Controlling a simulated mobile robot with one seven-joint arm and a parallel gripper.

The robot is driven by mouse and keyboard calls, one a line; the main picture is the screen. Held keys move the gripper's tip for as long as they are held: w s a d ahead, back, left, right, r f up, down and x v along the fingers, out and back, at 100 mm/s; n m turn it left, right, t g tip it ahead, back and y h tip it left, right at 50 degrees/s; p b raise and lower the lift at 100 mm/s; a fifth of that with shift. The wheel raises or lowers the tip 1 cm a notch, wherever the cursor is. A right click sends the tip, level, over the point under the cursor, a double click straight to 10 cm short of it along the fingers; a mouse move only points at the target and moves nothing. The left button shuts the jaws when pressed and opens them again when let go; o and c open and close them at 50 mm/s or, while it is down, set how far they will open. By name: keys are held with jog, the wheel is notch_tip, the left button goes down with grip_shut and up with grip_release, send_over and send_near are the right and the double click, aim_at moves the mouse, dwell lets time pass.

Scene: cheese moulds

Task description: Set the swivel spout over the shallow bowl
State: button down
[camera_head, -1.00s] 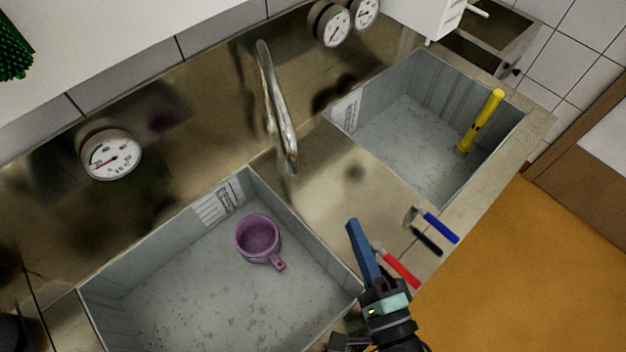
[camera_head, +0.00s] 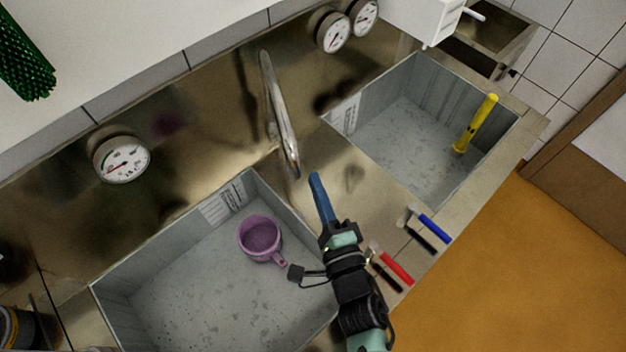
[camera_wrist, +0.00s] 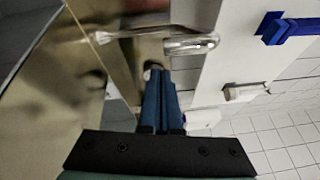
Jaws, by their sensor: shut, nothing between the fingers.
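The swivel spout (camera_head: 281,115) is a long, bent chrome pipe from the steel back panel. Its lower end hangs over the divider between two sink bowls. The left bowl (camera_head: 150,285) is grey and holds a purple mug. I cannot tell for sure which bowl is the shallow one. My gripper (camera_head: 315,178) has blue fingers, shut and empty, just right of the spout's lower end, apparently apart from it. In the wrist view, the fingers (camera_wrist: 158,72) point toward the chrome spout (camera_wrist: 190,44).
The purple mug (camera_head: 262,238) stands near the left bowl's right wall. Red-handled (camera_head: 392,264) and blue-handled (camera_head: 432,226) tools lie on the front ledge. Gauges (camera_head: 121,158) line the back panel.

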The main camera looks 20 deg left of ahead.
jog(key=shift+s+a, duration=0.1)
jog(key=shift+a, duration=0.25)
jog(key=shift+s+r, duration=0.1)
jog(key=s+a+p, duration=0.1)
jog(key=s+a, duration=0.5)
jog(key=a, duration=0.4)
jog(key=shift+a, duration=0.4)
jog(key=shift+s, duration=0.1)
